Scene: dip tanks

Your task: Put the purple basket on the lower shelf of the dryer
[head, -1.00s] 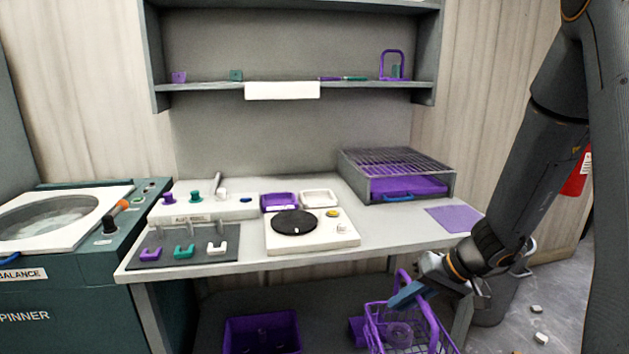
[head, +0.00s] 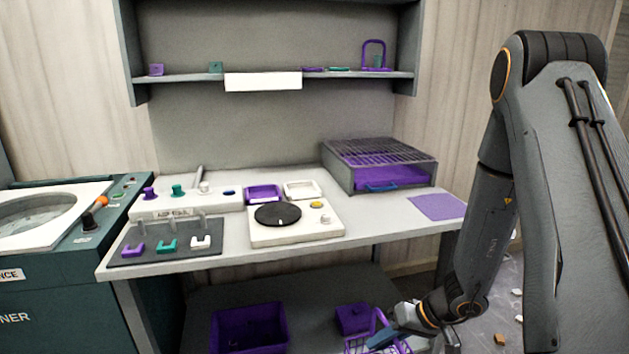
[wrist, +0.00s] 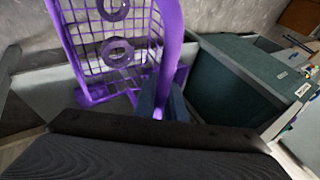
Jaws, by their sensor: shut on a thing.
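My gripper (head: 388,339) is shut on the handle of the purple basket (head: 378,349) at the bottom of the head view, low in front of the table. The basket is mostly cut off by the picture's lower edge there. In the wrist view the basket (wrist: 112,48) hangs from the blue-grey fingers (wrist: 162,105), with its mesh side and round, ring-like items showing. The handle (wrist: 172,45) passes between the fingers. I cannot pick out a dryer or its lower shelf with certainty in either view.
The white table (head: 345,232) carries a wire-topped box (head: 432,174), a turntable unit (head: 310,239) and a hook panel. Below are a purple bin (head: 248,330) and a small purple box (head: 354,318). The teal spinner (head: 60,305) stands left. A wall shelf (head: 200,79) hangs above.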

